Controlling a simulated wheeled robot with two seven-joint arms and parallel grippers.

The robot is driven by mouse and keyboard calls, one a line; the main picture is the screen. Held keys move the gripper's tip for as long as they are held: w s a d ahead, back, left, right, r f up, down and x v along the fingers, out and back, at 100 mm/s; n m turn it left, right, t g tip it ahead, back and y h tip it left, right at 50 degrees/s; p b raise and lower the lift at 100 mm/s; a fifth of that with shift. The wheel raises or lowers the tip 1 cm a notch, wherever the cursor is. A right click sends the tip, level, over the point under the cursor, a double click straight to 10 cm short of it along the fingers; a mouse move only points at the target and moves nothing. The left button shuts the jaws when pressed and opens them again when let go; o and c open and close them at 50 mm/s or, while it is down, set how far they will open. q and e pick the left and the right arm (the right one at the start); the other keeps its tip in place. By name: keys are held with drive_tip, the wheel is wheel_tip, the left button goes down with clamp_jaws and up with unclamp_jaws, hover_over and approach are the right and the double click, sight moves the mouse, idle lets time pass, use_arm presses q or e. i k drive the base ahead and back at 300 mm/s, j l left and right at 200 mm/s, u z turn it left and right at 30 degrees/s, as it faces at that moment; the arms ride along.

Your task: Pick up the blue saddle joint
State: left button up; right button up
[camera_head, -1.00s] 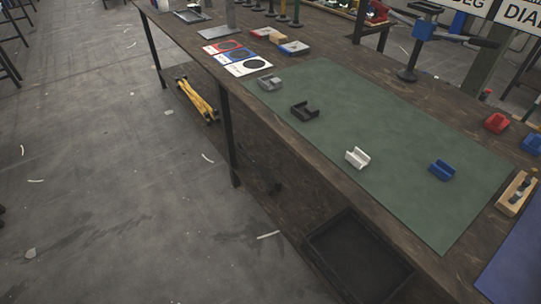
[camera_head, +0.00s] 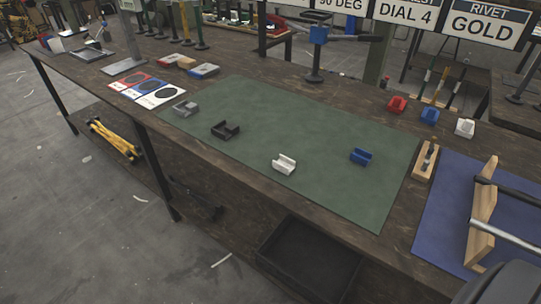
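In the head view a blue saddle joint (camera_head: 361,157) lies on the right part of the green mat (camera_head: 320,118). A white saddle joint (camera_head: 284,164), a black one (camera_head: 225,130) and a grey one (camera_head: 186,108) lie on the same mat to its left. Another blue block-like part (camera_head: 429,116) stands on the bare bench at the back right, between a red one (camera_head: 397,104) and a white one (camera_head: 465,128).
A wooden holder (camera_head: 425,162) stands right of the green mat. A blue mat (camera_head: 450,215) with a wooden frame (camera_head: 482,215) and grey bars fills the bench's right end. A press (camera_head: 316,50) stands at the back edge. A dark tray (camera_head: 310,258) sits below the front edge.

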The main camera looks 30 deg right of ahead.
sight(360, 157)
drive_tip(key=z, duration=1.7)
drive_tip(key=j+u, duration=0.1)
drive_tip(key=j, duration=0.1)
